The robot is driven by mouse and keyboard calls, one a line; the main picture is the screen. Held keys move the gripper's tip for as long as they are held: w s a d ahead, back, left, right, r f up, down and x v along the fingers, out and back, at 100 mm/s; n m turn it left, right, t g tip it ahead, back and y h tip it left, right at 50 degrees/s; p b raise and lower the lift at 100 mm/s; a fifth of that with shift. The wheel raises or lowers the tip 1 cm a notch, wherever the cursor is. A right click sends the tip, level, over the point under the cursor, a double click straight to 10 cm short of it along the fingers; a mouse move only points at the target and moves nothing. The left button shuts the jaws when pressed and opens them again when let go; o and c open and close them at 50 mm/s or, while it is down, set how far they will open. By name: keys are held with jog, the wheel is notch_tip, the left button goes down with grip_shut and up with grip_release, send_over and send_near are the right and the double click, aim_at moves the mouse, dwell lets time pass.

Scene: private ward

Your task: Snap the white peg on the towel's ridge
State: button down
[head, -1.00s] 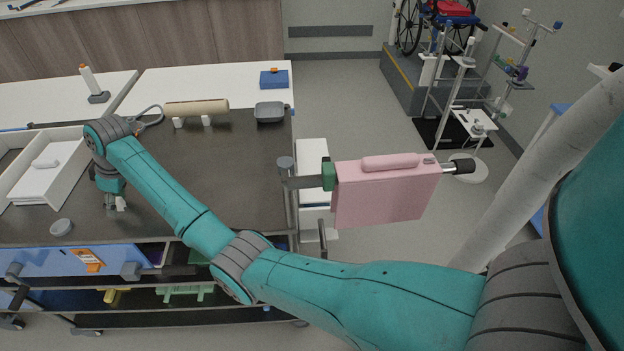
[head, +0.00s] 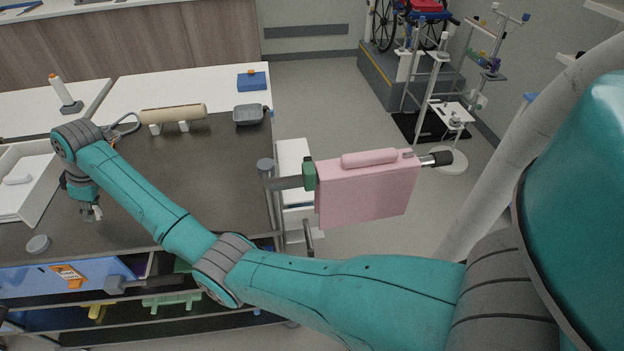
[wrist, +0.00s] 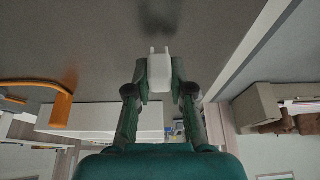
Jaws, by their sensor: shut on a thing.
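The pink towel (head: 365,195) hangs over a bar that stands out from the right side of the cart. Its ridge (head: 369,159) is a rounded pink roll along the top. My gripper (head: 92,212) is over the cart's dark top at the left, well apart from the towel. In the wrist view, my gripper (wrist: 159,90) is shut on the white peg (wrist: 159,72), whose two prongs point away from the gripper. The peg is small and partly hidden in the head view. The towel cannot be made out in the wrist view.
A beige roll (head: 173,113) on white supports and a grey dish (head: 249,115) are at the cart top's back. A round tin (head: 38,243) lies near my gripper, beside a white tray (head: 45,205). A post (head: 266,175) rises at the cart's right edge.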

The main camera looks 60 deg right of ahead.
jog(key=shift+r, duration=1.3)
jog(key=shift+r, duration=2.5)
